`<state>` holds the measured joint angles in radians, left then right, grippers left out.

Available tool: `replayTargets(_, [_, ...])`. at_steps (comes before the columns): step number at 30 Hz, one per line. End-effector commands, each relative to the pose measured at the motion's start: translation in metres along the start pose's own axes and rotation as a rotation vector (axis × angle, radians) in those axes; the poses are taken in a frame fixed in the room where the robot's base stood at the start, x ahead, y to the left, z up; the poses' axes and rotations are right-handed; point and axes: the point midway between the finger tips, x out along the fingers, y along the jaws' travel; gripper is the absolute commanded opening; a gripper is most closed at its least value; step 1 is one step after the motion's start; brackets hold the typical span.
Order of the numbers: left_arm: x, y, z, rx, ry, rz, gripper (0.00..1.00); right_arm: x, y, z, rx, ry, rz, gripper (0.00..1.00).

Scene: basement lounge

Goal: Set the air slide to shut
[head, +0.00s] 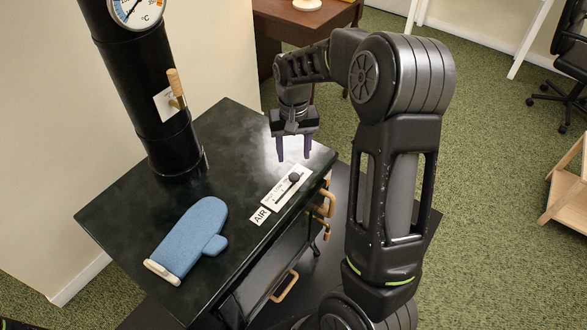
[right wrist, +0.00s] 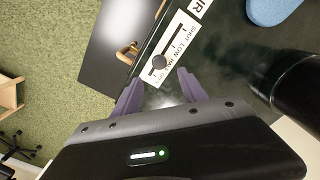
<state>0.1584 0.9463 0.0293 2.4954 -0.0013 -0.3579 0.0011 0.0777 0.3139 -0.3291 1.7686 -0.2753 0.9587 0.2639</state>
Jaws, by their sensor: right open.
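The air slide is a white plate (head: 279,193) with a slot and a dark round knob (head: 294,177), on the black stove top beside the AIR label (head: 259,216). In the right wrist view the plate (right wrist: 182,38) reads SHUT at the end near the label, then LOW. The knob (right wrist: 159,62) sits toward the opposite end from SHUT. My right gripper (head: 294,157) is open and empty, purple fingers pointing down, above and just beyond the knob, apart from it. In the right wrist view its fingertips (right wrist: 160,77) lie on either side of the knob's near side. My left gripper is out of view.
A blue oven mitt (head: 190,238) lies on the stove top (head: 128,205). The black flue pipe (head: 140,90) with a wooden-handled damper (head: 177,88) and a dial gauge (head: 135,8) rises at the back. Brass-coloured handles (head: 323,204) stick out along the stove front.

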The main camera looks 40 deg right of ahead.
Motion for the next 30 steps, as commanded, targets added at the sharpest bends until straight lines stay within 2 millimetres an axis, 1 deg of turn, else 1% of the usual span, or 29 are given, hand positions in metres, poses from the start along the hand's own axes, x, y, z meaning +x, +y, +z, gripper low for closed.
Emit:
replayTargets(5, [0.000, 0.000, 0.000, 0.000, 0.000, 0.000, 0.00, 0.016, 0.001, 0.001, 0.001, -0.004, 0.000, 0.50])
replayTargets(12, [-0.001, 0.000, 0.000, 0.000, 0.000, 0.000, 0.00, 0.054, 0.001, 0.001, 0.001, -0.004, 0.001, 0.50])
replayTargets(16, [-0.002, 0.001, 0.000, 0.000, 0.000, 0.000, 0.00, 0.069, 0.001, 0.001, 0.000, -0.003, 0.001, 0.50])
replayTargets(21, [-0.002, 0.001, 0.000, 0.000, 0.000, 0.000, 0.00, 0.077, 0.001, 0.000, 0.000, 0.000, -0.001, 0.50])
replayTargets(27, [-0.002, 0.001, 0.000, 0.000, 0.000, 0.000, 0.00, 0.077, 0.001, 0.000, 0.000, 0.000, -0.001, 0.50])
replayTargets(30, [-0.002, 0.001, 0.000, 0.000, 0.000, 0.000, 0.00, 0.077, 0.001, 0.000, 0.000, 0.000, -0.001, 0.43])
